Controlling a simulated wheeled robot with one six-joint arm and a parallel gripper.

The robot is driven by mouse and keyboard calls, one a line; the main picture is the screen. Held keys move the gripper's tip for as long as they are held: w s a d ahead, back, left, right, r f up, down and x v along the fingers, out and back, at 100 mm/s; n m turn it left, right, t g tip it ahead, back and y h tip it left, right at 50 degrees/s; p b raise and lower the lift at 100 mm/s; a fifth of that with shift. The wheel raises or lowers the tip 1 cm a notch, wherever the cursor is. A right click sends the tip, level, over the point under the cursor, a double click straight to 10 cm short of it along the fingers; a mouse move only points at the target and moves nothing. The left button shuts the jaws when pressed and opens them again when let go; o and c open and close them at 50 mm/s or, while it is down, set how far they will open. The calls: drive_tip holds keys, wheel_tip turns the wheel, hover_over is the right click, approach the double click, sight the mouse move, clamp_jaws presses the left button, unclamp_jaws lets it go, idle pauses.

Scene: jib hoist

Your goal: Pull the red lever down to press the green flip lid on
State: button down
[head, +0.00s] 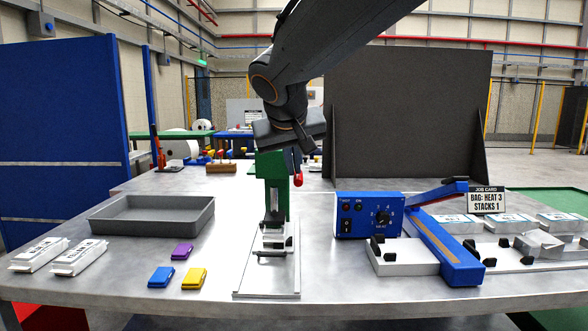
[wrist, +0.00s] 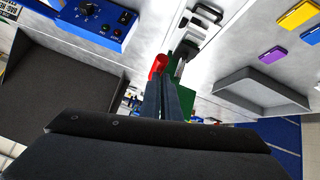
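A green press (head: 272,170) stands on a white base plate (head: 268,280) in the middle of the table. The red lever (head: 298,180) shows as a red knob at the press's right side; it also shows in the wrist view (wrist: 158,65). My gripper (head: 304,148) is just above the knob, pointing down. In the wrist view my gripper's fingers (wrist: 166,82) lie close together, with their tips at the red knob. I cannot tell whether they touch or hold it. I cannot make out a green flip lid apart from the green press.
A grey tray (head: 150,216) and purple (head: 181,251), blue (head: 161,277) and yellow (head: 194,278) lids lie left of the press. A blue control box (head: 368,215) and a blue-armed sealer (head: 447,250) stand to the right. A dark panel (head: 408,115) rises behind.

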sight(296, 181)
drive_tip(key=shift+s+d+f+b, duration=0.15)
drive_tip(key=shift+f+b, duration=0.3)
drive_tip(key=shift+f, duration=0.55)
drive_tip(key=shift+s+d+f+b, duration=0.15)
drive_tip(key=shift+f+b, duration=0.3)
drive_tip(key=shift+f, duration=0.5)
drive_tip(key=shift+a+r, duration=0.1)
drive_tip(key=shift+r, duration=0.05)
wheel_tip(296, 181, up, 6)
drive_tip(key=a+r+p, duration=0.1)
drive_tip(key=a+p, duration=0.1)
drive_tip(key=s+b, duration=0.1)
drive_tip(key=s, duration=0.9)
drive_tip(key=shift+a+r, duration=0.25)
drive_tip(key=shift+a, duration=0.05)
drive_tip(key=s+d+f+g+p, duration=0.25)
drive_tip(key=d+f, duration=0.35)
drive_tip(key=f, duration=0.3)
drive_tip(key=s+d+f+g+p, duration=0.25)
drive_tip(key=d+f, duration=0.35)
drive_tip(key=f, duration=0.3)
drive_tip(key=s+d+f+m+g+p, duration=0.1)
drive_tip(key=s+d+f+g, duration=0.1)
drive_tip(key=s+d+f, duration=0.2)
drive_tip(key=s+d+f+m+g+y+p, duration=0.1)
drive_tip(key=s+d+f+g, duration=0.1)
drive_tip(key=s+f, duration=0.4)
drive_tip(key=shift+s+d+f, duration=0.4)
drive_tip(key=shift+s+d, duration=0.45)
drive_tip(key=shift+s, duration=0.2)
